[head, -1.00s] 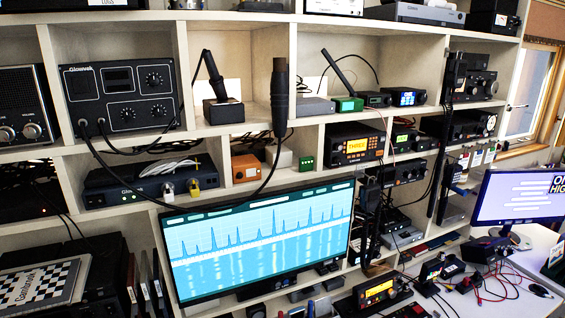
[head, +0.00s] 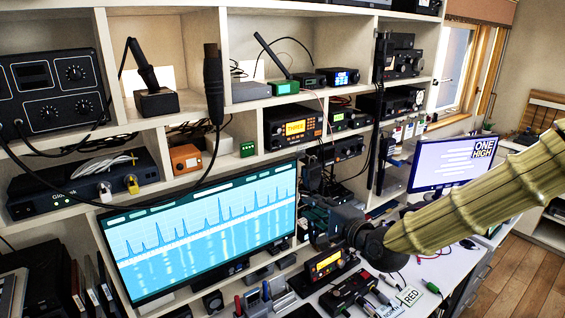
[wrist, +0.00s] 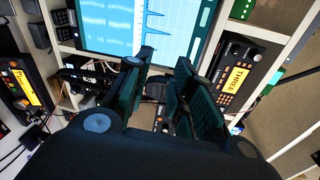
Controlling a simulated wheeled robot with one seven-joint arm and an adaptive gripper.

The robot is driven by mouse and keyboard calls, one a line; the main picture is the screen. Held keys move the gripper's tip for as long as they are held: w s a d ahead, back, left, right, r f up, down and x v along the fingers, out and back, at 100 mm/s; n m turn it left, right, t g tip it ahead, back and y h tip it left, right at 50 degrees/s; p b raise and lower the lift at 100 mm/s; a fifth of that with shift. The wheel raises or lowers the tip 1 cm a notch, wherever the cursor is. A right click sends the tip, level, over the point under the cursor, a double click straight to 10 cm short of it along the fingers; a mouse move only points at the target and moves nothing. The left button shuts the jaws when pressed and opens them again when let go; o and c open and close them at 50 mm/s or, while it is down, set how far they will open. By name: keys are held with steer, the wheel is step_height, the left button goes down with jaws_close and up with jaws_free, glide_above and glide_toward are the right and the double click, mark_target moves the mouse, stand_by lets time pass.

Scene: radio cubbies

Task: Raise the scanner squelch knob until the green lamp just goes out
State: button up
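I cannot tell which set is the scanner, and I can make out neither a squelch knob nor a lit green lamp for certain. A black radio with an amber display reading THREE (head: 292,128) sits in a middle cubby; it also shows at the right of the wrist view (wrist: 237,77). Another radio with a yellow display (head: 326,264) stands on the desk below. My gripper (head: 337,222) is in front of the shelves, right of the large monitor, below the THREE radio. In the wrist view its dark fingers (wrist: 168,78) are apart with nothing held between them.
The large monitor (head: 205,228) stands left of my gripper. A microphone (head: 213,85) hangs in front of the shelves. A second monitor (head: 452,165) stands at the right. Cables, tools and a RED card (head: 409,296) crowd the desk. Open floor (head: 530,265) lies at the right.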

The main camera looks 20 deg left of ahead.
steer(key=y, duration=0.2)
glide_toward(279, 145)
steer(key=v, duration=0.2)
steer(key=shift+m+t, duration=0.3)
steer(key=shift+t, duration=0.1)
steer(key=shift+f+p+x, duration=0.1)
steer(key=shift+p+x, duration=1.05)
steer(key=shift+x, duration=1.5)
steer(key=shift+f+p+x, duration=0.15)
steer(key=shift+p+x, duration=1)
steer(key=shift+x, duration=1.45)
steer(key=shift+s+a, duration=0.1)
jaws_close()
